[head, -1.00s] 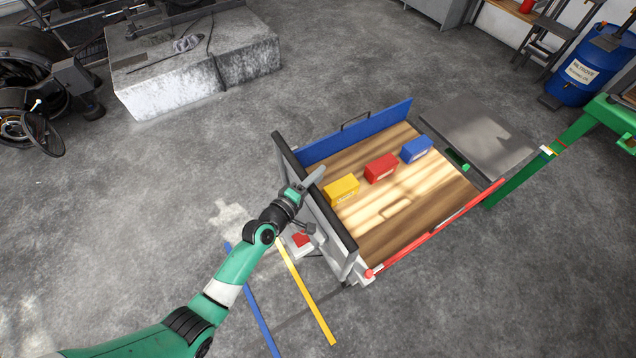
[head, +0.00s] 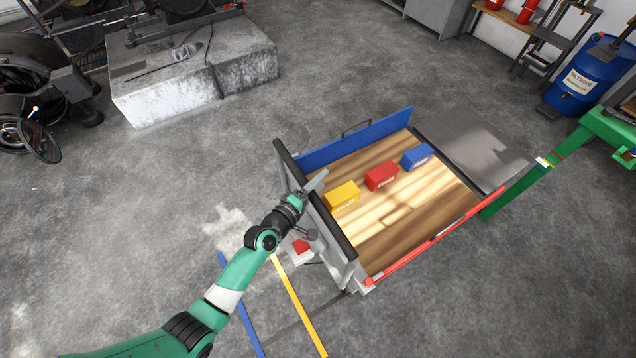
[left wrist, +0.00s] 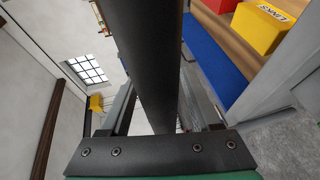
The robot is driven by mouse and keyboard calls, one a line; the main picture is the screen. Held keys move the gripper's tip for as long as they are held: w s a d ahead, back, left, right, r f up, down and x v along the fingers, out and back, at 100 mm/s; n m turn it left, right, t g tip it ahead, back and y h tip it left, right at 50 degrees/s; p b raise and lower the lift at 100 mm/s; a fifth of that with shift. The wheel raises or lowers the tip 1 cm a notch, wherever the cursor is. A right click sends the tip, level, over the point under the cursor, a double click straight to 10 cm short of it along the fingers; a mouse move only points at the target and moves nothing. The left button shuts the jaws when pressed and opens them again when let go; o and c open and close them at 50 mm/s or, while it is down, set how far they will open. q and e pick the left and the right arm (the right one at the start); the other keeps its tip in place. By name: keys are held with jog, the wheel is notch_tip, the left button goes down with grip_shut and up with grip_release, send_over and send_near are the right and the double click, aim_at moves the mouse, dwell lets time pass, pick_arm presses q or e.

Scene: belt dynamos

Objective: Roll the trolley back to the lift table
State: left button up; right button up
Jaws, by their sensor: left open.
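The trolley has a wooden deck (head: 405,235), a blue side board, a red side rail (head: 430,242) and a black handle bar (head: 313,198) at its near-left end. My left gripper (head: 314,184) is at this bar. In the left wrist view the black bar (left wrist: 153,60) runs between its open fingers. Yellow (head: 342,195), red (head: 381,176) and blue (head: 417,157) boxes stand in a row on the deck. The grey lift table (head: 475,150) lies at the deck's far right end, with only a thin dark line between them. My right gripper is not in view.
A green beam (head: 525,185) stands right of the lift table, with a blue barrel (head: 588,80) beyond. Yellow (head: 300,305) and blue (head: 242,305) floor strips lie near the handle end. A concrete block (head: 190,75) is at back left.

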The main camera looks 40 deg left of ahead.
pick_arm(q)
jog(key=shift+s, duration=0.1)
jog(key=s+d+r+p, duration=0.1)
jog(key=s+r+p, duration=0.1)
jog(key=s, duration=0.9)
jog(key=shift+s, duration=0.2)
